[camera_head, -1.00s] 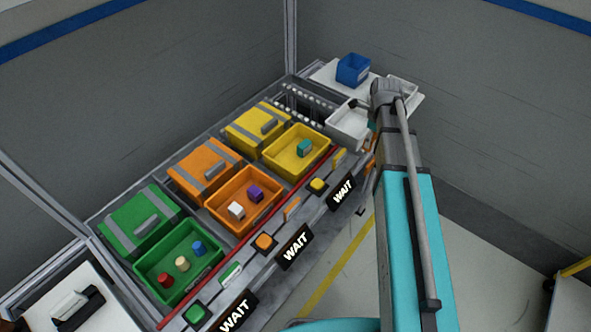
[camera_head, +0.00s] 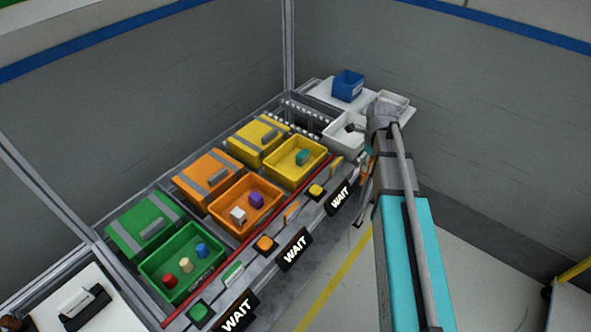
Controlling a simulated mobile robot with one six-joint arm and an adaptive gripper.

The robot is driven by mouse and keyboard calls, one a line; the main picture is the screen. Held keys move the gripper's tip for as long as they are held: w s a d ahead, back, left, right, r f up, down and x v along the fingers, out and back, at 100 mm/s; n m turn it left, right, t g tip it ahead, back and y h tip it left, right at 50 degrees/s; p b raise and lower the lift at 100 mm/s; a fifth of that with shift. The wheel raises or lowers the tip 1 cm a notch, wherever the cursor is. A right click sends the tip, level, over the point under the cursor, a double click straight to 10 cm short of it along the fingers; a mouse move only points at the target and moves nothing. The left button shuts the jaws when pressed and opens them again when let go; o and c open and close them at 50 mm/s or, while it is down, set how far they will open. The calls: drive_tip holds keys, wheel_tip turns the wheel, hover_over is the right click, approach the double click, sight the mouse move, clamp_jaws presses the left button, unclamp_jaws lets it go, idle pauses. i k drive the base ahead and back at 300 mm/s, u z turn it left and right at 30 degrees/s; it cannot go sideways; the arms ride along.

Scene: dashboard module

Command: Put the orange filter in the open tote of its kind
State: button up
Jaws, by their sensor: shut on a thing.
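My gripper (camera_head: 367,153) is at the right end of the bench, beside the white tray, and my own arm hides most of it. A small patch of orange, taken as the orange filter (camera_head: 364,174), shows at the left edge of my arm by the gripper; its shape is mostly hidden. The gripper is shut on it. The open orange tote (camera_head: 224,219) is in the middle of the bench, left of my gripper, with a white block and a purple block inside. A closed orange tote (camera_head: 194,190) with a grey strap stands behind it.
An open yellow tote (camera_head: 287,176) holds a teal block. An open green tote (camera_head: 160,274) holds red, cream and blue pieces. Closed yellow and green totes stand behind. Black WAIT signs (camera_head: 294,249) line the front edge. A blue bin (camera_head: 348,87) stands at the back right.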

sight(291, 172)
drive_tip(key=u, duration=0.9)
drive_tip(key=k, duration=1.05)
drive_tip(key=z, duration=0.2)
drive_tip(key=i, duration=0.7)
drive_tip(key=z, duration=0.1)
